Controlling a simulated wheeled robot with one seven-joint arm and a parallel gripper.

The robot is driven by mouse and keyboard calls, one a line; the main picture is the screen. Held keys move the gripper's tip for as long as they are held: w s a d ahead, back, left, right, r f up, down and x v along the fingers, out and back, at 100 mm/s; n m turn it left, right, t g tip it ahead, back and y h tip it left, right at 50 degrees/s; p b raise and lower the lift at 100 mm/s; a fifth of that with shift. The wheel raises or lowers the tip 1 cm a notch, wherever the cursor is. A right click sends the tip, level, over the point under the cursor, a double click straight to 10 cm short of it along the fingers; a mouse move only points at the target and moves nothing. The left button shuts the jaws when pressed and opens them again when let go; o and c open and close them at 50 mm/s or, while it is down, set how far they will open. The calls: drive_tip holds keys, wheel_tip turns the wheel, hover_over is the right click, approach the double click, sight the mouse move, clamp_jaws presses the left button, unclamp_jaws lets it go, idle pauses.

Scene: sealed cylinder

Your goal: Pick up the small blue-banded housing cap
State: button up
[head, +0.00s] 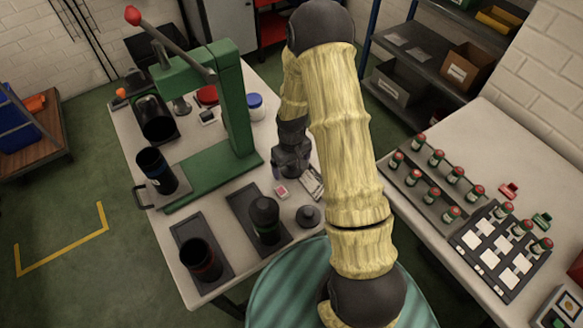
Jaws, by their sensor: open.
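My gripper (291,172) points down over the right part of the left bench; its fingers are small and dark here, and I see nothing held in it. A small dark knob-like cap (308,216) sits on the bench below it and to the right, apart from the gripper. I cannot make out a blue band on it. A tall dark cylinder with a blue band (157,171) stands at the left of the bench. A dark domed cylinder with a greenish band (265,217) stands on a dark plate, and a dark cylinder with a red band (200,259) stands on another plate.
A green lever press (232,115) stands left of my gripper. A blue-lidded jar (255,106) is behind. Small flat items (308,183) lie near the gripper. The right bench (500,140) holds racks of red-capped vials (436,158). Shelves (415,85) stand behind.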

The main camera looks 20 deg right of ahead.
drive_tip(key=c, duration=1.1)
wheel_tip(320, 180, up, 10)
drive_tip(key=shift+b, duration=0.45)
idle(0.3)
